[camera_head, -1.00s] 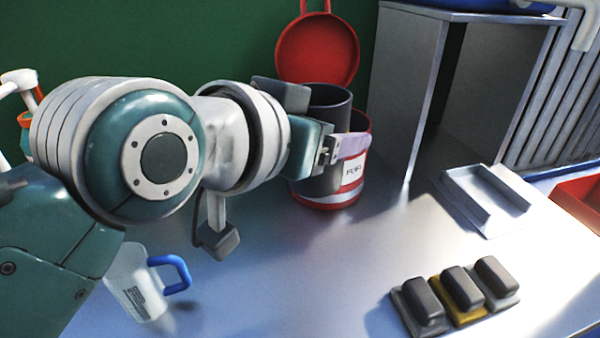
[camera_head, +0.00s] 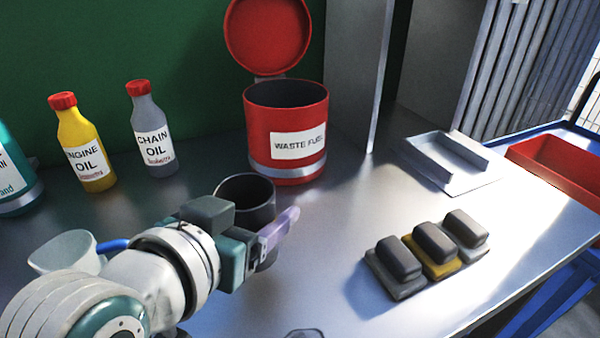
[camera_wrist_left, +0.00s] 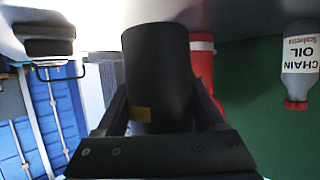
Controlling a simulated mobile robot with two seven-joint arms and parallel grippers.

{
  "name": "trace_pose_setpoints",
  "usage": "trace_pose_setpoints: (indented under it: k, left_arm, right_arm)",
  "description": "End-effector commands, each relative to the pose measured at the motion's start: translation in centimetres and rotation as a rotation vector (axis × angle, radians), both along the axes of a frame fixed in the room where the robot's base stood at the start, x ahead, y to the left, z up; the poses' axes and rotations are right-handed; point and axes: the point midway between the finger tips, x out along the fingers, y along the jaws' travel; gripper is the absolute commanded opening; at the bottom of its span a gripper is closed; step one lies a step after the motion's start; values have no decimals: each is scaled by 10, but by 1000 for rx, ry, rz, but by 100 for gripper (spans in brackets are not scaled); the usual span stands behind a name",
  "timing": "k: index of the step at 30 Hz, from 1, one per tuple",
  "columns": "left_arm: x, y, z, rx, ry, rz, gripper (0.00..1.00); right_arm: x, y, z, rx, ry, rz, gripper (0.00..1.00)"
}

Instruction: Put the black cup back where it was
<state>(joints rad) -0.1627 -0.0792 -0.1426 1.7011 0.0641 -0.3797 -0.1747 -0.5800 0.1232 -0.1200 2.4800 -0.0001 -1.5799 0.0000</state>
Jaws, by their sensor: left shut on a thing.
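The black cup (camera_head: 245,192) stands upright in the head view, left of and in front of the red waste fuel can (camera_head: 263,117). My left gripper (camera_head: 268,236) is shut on the cup, with its fingers along the cup's sides. In the left wrist view the cup (camera_wrist_left: 160,65) fills the space between the fingers (camera_wrist_left: 160,110), and that view is upside down. The cup's lower part is mostly hidden by the gripper in the head view. I cannot tell whether its base touches the table. My right gripper is not in view.
A white jug (camera_head: 62,248) with a blue handle stands partly behind my left arm. A yellow engine oil bottle (camera_head: 83,145) and a grey chain oil bottle (camera_head: 152,132) stand at the back. Several dark blocks (camera_head: 433,244) and a grey tray (camera_head: 452,160) lie right. The table's middle is clear.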

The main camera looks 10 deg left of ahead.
Motion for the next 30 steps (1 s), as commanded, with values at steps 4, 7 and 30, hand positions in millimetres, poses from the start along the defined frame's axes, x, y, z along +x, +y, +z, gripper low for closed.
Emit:
trace_pose_setpoints:
  k: [4,7,30]
  left_arm:
    - [0,0,-22,0,1,0,9]
    - [0,0,-35,0,0,0,9]
    - [0,0,-41,0,-1,0,100]
  right_arm:
    - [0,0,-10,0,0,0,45]
    - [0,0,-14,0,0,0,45]
    - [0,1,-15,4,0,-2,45]
